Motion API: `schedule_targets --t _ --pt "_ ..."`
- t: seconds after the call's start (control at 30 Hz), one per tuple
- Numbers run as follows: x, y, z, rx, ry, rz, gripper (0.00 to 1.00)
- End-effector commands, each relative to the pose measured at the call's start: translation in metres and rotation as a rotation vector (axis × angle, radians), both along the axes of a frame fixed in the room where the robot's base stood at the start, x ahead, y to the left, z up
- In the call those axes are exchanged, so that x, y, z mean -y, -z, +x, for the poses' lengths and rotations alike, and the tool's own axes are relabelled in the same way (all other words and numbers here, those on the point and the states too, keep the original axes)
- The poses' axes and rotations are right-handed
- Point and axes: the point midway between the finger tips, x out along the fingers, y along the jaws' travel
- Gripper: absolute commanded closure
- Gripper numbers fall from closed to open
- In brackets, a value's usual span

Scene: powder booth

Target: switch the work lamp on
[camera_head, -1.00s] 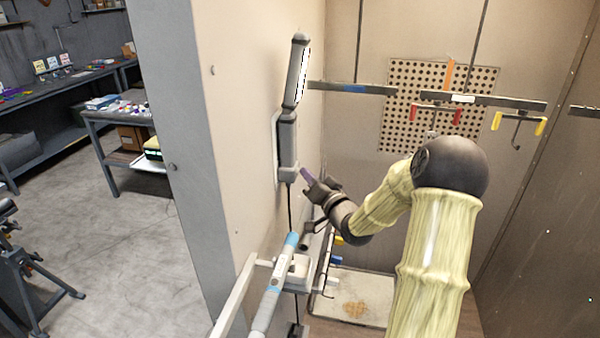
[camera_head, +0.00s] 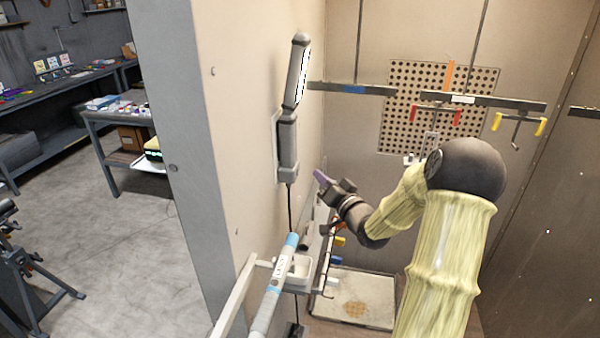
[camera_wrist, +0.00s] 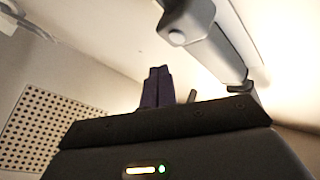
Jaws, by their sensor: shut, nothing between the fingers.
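The work lamp (camera_head: 289,140) is a long grey and dark upright unit on the booth's left wall, with a white face on its upper part. In the wrist view the lamp (camera_wrist: 203,30) fills the upper right, and the wall beside it is bright. A small round knob shows on its body there. I cannot tell for sure which part is its switch. My gripper (camera_head: 321,177) has purple fingertips, shut and empty, to the right of the lamp's lower end and apart from it. In the wrist view the fingertips (camera_wrist: 157,88) are together.
A blue-and-white tool (camera_head: 280,265) rests on a wall bracket below the lamp. A dark rail (camera_head: 350,89) and a perforated panel (camera_head: 395,125) are on the back wall. A pale tray (camera_head: 350,300) lies on the floor. The booth's middle has free room.

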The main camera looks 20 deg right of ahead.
Motion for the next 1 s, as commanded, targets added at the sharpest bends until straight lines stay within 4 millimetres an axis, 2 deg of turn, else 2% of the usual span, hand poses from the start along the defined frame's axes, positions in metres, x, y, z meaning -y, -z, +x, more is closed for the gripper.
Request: schedule_targets --t 0.43,1.0 --pt "0.030 0.000 -0.020 -0.001 0.002 0.001 1.00" --pt "0.031 0.000 -0.021 -0.002 0.000 0.001 1.00"
